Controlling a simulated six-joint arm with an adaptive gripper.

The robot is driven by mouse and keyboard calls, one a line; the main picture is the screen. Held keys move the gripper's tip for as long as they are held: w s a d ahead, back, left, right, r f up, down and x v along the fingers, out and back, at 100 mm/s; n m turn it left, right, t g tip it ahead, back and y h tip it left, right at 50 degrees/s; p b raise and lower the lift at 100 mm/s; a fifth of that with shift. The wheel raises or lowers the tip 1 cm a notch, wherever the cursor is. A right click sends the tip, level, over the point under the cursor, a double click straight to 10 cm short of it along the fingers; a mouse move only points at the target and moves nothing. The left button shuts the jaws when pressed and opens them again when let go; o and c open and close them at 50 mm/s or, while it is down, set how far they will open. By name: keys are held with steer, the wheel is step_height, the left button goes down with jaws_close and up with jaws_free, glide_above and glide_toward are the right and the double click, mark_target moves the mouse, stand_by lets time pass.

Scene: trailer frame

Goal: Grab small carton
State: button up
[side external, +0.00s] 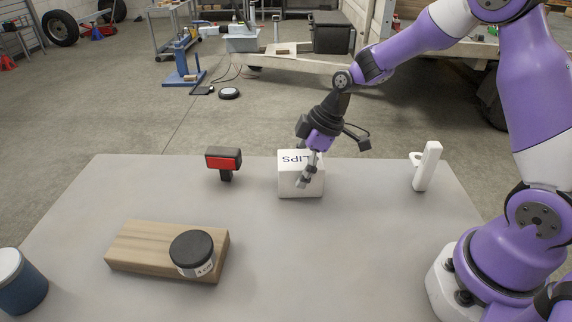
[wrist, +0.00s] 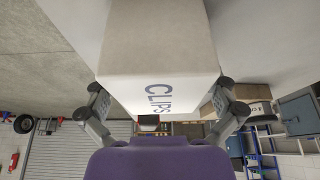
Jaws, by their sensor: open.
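The small carton (side external: 288,185) is a white box marked "CLIPS". It stands upright on the grey table near its far edge. In the wrist view the carton (wrist: 160,45) fills the upper middle, with its lettering towards me. My gripper (side external: 305,182) comes down at the carton's right side in the side view. In the wrist view my gripper (wrist: 162,108) has its fingers spread wide, one on each side of the carton. The gripper is open. I cannot tell whether either finger touches the box.
A red and black device (side external: 223,161) stands left of the carton. A white upright object (side external: 427,166) stands to the right. A wooden block (side external: 135,250) and a black-lidded jar (side external: 192,251) are at front left, beside a blue can (side external: 22,285). The table's front middle is clear.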

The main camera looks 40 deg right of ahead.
steer(key=shift+x, duration=1)
steer(key=c, duration=0.9)
steer(key=shift+c, duration=0.2)
